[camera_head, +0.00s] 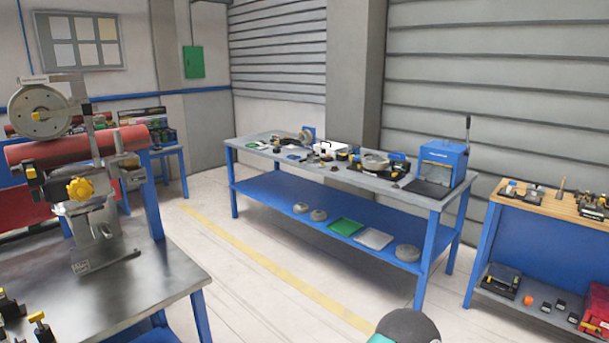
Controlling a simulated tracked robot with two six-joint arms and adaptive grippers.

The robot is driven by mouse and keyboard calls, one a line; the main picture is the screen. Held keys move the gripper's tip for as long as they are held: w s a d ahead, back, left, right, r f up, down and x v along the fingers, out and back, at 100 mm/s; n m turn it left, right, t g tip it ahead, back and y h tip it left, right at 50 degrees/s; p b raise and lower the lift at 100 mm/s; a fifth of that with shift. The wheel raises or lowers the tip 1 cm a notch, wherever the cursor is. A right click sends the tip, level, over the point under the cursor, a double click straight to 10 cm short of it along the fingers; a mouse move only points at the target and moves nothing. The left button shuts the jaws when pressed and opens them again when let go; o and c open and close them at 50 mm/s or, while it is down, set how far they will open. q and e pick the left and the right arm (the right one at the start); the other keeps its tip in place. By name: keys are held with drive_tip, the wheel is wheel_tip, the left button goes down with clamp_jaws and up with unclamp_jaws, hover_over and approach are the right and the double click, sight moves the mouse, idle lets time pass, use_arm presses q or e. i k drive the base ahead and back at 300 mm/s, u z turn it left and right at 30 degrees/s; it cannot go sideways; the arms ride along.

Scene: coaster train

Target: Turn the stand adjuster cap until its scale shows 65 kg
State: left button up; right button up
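A metal stand (93,235) is fixed on the grey metal bench at the left. It carries a round grey disc (40,108) with a yellow centre at its top, a red roller (75,148) and a yellow star-shaped knob (80,188). I cannot tell from here which part is the adjuster cap, and no scale can be read. Neither of my grippers is in view.
The metal bench (150,290) has small black and yellow parts at its front left. A long blue workbench (290,200) with tools and a blue press (443,163) stands at the back. A wooden-topped bench (540,203) is at the right. Open floor (230,285) lies between.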

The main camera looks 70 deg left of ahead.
sight(79, 189)
drive_tip(key=z, duration=0.35)
drive_tip(key=i, duration=0.2)
drive_tip(key=u, duration=2.7)
drive_tip(key=i, duration=0.2)
drive_tip(key=u, duration=1.2)
drive_tip(key=k, duration=0.35)
drive_tip(key=u, duration=0.6)
drive_tip(key=i, duration=1.4)
drive_tip(key=z, duration=0.45)
